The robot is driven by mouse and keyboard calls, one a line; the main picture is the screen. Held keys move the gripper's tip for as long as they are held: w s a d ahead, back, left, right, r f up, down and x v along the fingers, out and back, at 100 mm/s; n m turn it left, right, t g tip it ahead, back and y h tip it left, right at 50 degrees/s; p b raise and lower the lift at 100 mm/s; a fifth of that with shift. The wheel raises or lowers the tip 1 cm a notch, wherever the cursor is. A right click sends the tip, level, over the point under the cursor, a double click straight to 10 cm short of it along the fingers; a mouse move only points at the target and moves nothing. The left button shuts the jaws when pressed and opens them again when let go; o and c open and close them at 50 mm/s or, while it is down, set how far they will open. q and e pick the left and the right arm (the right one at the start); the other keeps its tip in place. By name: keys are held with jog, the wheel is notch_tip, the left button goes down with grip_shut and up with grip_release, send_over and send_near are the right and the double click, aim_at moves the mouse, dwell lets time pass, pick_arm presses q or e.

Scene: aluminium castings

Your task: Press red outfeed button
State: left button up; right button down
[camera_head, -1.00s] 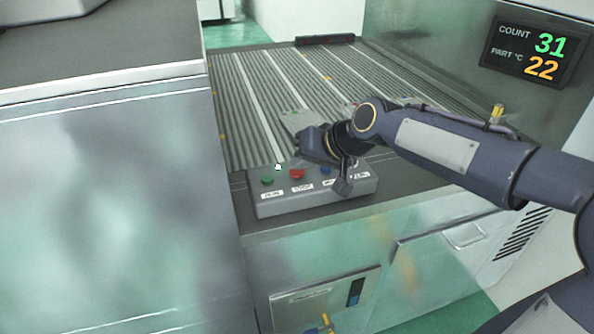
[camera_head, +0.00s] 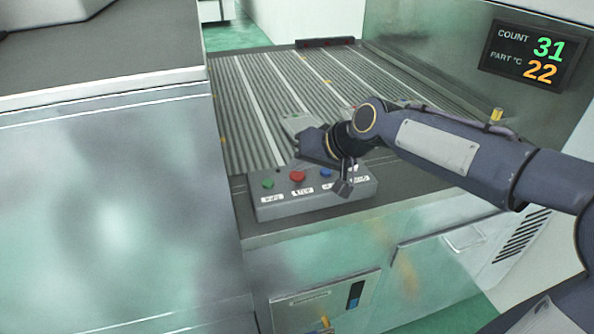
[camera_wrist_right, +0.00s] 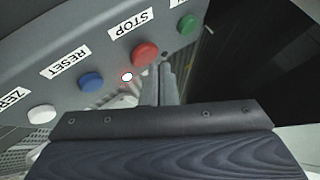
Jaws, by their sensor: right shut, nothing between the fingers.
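The red button (camera_head: 297,176) is on a grey control box, above a STOP label that reads clearly in the right wrist view. The same red button (camera_wrist_right: 145,54) shows there just beyond the fingertips. My right gripper (camera_head: 302,150) is shut and empty, held above and behind the red button in the head view. Its fingers (camera_wrist_right: 160,84) point at the panel close to the red button; whether they touch it I cannot tell. My left gripper is not in view.
A green button (camera_head: 267,184) and a blue button (camera_head: 326,173) flank the red one; a white button (camera_wrist_right: 42,114) shows in the wrist view. The control box (camera_head: 290,208) sits at the front of a ribbed conveyor (camera_head: 240,110). A display (camera_head: 532,56) reads 31 and 22.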

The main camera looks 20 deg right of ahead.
aim_at(301, 177)
jog(key=shift+r, duration=0.3)
notch_tip(301, 177, up, 5)
jog(key=p, duration=0.4)
dwell(0.4)
dwell(0.4)
jog(key=s+d+f, duration=0.1)
jog(key=s+f, duration=0.2)
jog(key=s, duration=0.6)
jog(key=s+d+f+g+h, duration=0.1)
jog(key=s+f, duration=0.3)
jog(key=s, duration=0.5)
jog(key=s+d+f, duration=0.3)
jog(key=s+f, duration=0.1)
jog(key=s, duration=0.5)
jog(key=shift+f+g+h, duration=0.25)
jog(key=shift+g+h, duration=0.05)
jog(key=shift+h, duration=0.1)
